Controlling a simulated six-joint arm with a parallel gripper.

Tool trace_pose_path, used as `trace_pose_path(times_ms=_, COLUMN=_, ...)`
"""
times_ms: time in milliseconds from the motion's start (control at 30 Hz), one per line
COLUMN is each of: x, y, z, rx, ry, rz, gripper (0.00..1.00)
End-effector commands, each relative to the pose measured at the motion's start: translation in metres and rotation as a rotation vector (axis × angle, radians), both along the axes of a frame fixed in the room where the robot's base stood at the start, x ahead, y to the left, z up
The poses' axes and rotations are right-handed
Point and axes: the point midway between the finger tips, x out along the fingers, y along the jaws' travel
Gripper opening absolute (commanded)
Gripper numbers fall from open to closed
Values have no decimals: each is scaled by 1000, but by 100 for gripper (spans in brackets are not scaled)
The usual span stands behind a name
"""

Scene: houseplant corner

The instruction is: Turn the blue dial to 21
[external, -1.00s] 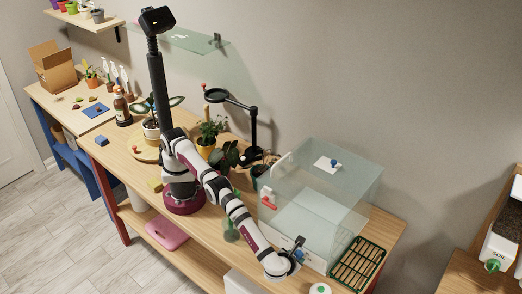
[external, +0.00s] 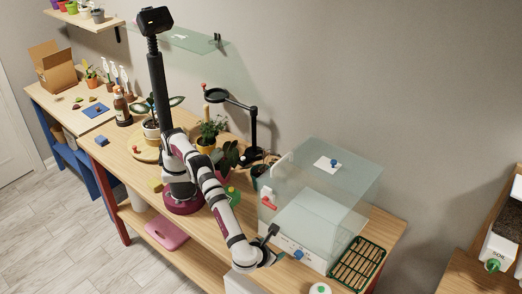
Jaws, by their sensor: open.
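A blue dial (external: 298,254) sits on the white front base of the clear glass case. A scale or reading on it is too small to make out. My gripper (external: 278,246) is open and empty, just left of the dial and apart from it. A second blue knob (external: 333,162) sits on a white plate on top of the case; which of the two the task means is not readable here.
The glass case (external: 345,190) has a red handle (external: 268,198) on its left side. A dark green rack (external: 358,262) lies right of it, and a white round item with green (external: 320,288) is near the front edge. Potted plants (external: 207,140) stand behind my arm.

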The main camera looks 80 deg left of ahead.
Motion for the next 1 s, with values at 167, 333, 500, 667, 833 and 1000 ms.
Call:
trace_pose_path(times_ms=167, x=-27, y=-8, z=17, rx=-1, ry=0, rz=-1, gripper=66)
trace_pose_path(times_ms=333, x=-33, y=-9, z=20, rx=0, ry=0, rz=1, gripper=66)
trace_pose_path(times_ms=500, x=-33, y=-9, z=20, rx=1, ry=0, rz=1, gripper=66)
trace_pose_path(times_ms=667, x=11, y=-33, z=29, rx=51, ry=-126, rz=-263, gripper=66)
trace_pose_path(times_ms=833, x=56, y=-198, z=72, rx=351, ry=-462, rz=-1265, gripper=66)
trace_pose_path(times_ms=1000, x=-92, y=-336, z=4, rx=867, ry=-530, rz=-2382, gripper=66)
